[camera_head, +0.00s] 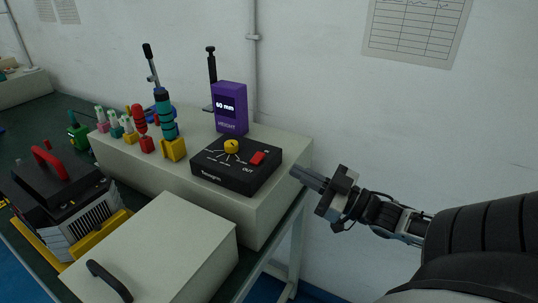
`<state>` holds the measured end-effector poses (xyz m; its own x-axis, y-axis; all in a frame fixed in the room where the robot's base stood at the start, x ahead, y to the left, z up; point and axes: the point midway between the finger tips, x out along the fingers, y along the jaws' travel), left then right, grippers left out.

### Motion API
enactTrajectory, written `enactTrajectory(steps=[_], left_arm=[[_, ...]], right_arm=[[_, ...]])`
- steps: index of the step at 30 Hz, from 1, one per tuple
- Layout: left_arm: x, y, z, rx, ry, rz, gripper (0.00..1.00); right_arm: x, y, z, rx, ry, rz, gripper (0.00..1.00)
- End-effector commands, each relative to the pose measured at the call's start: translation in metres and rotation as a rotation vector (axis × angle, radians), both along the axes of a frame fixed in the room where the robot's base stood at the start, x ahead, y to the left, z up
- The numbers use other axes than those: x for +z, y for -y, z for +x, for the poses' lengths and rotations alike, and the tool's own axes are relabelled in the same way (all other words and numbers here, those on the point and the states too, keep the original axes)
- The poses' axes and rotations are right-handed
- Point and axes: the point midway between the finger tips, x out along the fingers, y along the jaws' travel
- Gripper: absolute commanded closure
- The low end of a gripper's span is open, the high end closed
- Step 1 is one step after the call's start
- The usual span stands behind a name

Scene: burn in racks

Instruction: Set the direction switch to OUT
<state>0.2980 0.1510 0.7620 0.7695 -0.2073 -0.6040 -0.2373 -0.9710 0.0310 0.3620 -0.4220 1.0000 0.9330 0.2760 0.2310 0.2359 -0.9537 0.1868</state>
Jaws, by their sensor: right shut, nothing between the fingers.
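The direction switch is a red rocker (257,158) on the right part of a black control box (225,180). The word OUT is printed below the switch on the box top. Which way the rocker is tipped is too small to tell. A yellow knob (231,146) sits left of the switch, with dial marks around it. My right gripper (299,174) is shut and empty, to the right of the box and apart from it, pointing left toward it. My left gripper is not in view.
A purple display (231,119) reading "60 mm" stands behind the box. Left of it are a teal tool (163,108) and a red-handled one (139,121). A pale case (160,245) with a black handle is in front.

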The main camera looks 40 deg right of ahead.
Motion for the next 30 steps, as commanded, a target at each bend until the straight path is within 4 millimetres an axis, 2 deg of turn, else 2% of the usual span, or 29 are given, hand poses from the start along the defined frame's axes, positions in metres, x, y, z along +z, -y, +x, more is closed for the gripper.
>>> enactTrajectory(steps=[3, 6, 18, 23, 30], left_arm=[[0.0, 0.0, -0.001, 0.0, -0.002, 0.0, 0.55], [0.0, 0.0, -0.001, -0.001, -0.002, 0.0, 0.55], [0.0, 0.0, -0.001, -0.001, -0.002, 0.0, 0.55], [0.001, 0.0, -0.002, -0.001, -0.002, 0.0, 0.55], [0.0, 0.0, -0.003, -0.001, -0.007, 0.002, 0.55]], right_arm=[[0.017, 0.006, -0.004, 0.043, 0.071, 0.002, 1.0], [0.024, 0.007, -0.006, 0.058, 0.098, 0.004, 1.0], [0.026, 0.006, -0.002, 0.06, 0.102, 0.005, 1.0], [0.034, -0.001, 0.016, 0.063, 0.104, 0.005, 1.0], [0.051, -0.018, 0.061, 0.061, 0.107, 0.003, 1.0]])
